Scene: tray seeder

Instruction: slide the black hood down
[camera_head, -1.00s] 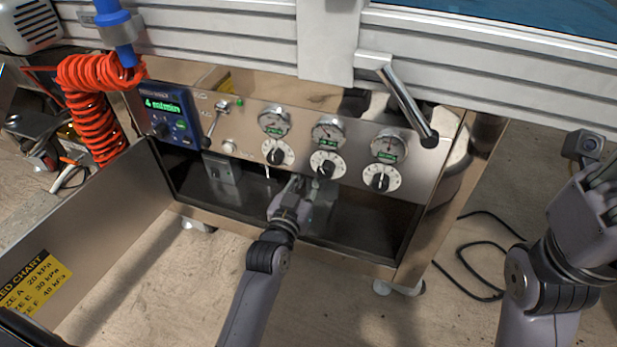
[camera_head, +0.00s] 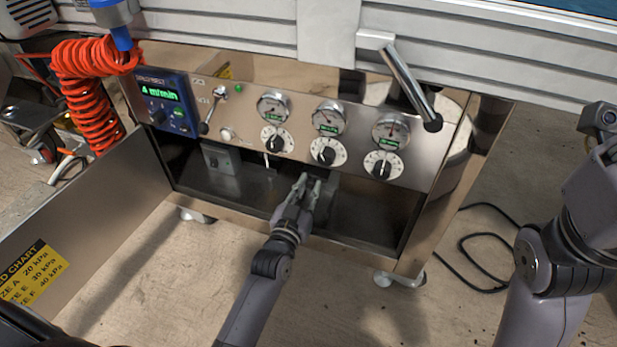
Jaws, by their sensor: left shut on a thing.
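My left gripper (camera_head: 308,184) reaches into the open dark bay under the front panel, below the middle dial. It is shut on a small dark piece (camera_head: 325,188), which looks like the black hood. The hood is dim against the dark bay and partly hidden by the fingers, so its exact outline and height cannot be told. My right gripper (camera_head: 606,158) is at the right edge, away from the panel and partly cut off. Its fingertips are too unclear to tell whether it is open.
The steel panel (camera_head: 365,122) above carries three gauges with dials, a small lever (camera_head: 211,112) and a blue display unit (camera_head: 165,103). A metal handle (camera_head: 410,85) juts out at upper right. An open steel flap (camera_head: 115,205) stands at left. A black cable lies on the floor.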

